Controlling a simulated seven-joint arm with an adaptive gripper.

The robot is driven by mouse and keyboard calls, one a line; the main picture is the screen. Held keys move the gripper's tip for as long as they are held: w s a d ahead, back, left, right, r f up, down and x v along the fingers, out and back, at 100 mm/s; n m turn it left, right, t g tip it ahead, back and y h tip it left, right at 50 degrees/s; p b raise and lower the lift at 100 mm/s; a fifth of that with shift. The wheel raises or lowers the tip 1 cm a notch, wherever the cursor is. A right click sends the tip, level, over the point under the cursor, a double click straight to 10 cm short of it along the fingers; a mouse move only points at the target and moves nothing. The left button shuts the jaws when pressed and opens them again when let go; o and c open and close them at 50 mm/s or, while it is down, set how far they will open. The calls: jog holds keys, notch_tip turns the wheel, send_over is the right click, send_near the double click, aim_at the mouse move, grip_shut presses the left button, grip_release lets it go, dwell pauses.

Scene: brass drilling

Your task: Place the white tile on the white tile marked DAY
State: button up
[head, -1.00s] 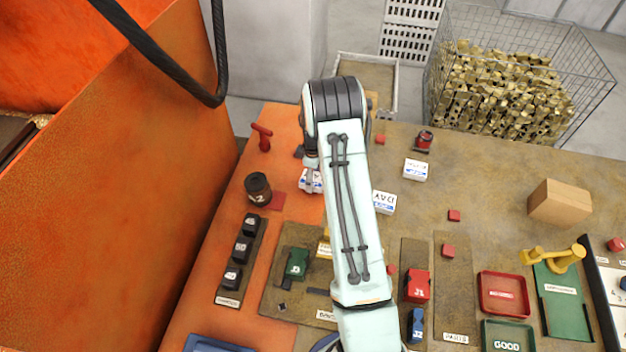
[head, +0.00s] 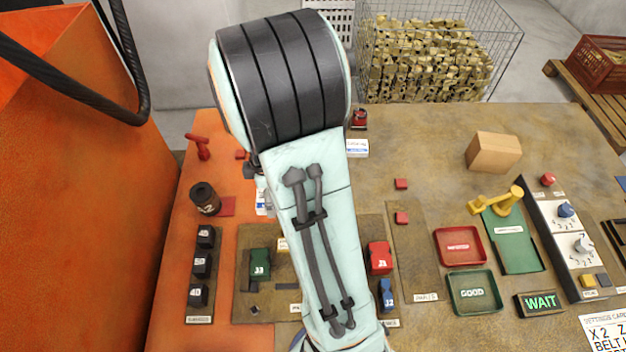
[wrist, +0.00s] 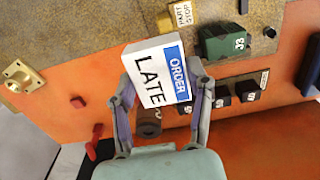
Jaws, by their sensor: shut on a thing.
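My gripper (wrist: 160,92) is shut on a white tile (wrist: 146,82) with a blue panel, reading LATE ORDER. The wrist view shows it tilted between the two fingers, above the bench. In the head view, a white and blue bit of the held tile (head: 262,203) shows left of my arm, which hides most of my gripper. The tile marked DAY is not visible now; my arm covers the area where it lay. Another white tile with a blue strip (head: 357,148) lies on the bench just right of my arm; its text is too small to read.
A dark jar (head: 205,198), a red handle (head: 198,146) and several black blocks (head: 201,265) stand at the left. Red block (head: 379,258), blue block (head: 387,294) and green block (head: 259,263) sit near the front. A cardboard box (head: 493,152) stands right; bench between is mostly clear.

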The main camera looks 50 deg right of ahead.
jog(key=s+d+r, duration=0.3)
jog(key=s+d, duration=0.4)
jog(key=s, duration=0.3)
jog(key=w+d+f, duration=0.2)
jog(key=d+f, duration=0.1)
jog(key=w+d+f, duration=0.6)
jog(key=d, duration=0.1)
jog(key=shift+w+f, duration=0.1)
jog(key=shift+f, duration=0.1)
jog(key=shift+w+d+f, duration=0.1)
jog(key=shift+w+f, duration=0.05)
jog(key=shift+f, duration=0.1)
jog(key=shift+w+d+f, duration=0.1)
jog(key=shift+w+f, duration=0.05)
jog(key=shift+f, duration=1.55)
jog(key=o, duration=1.1)
jog(key=shift+f, duration=0.15)
jog(key=shift+o, duration=0.2)
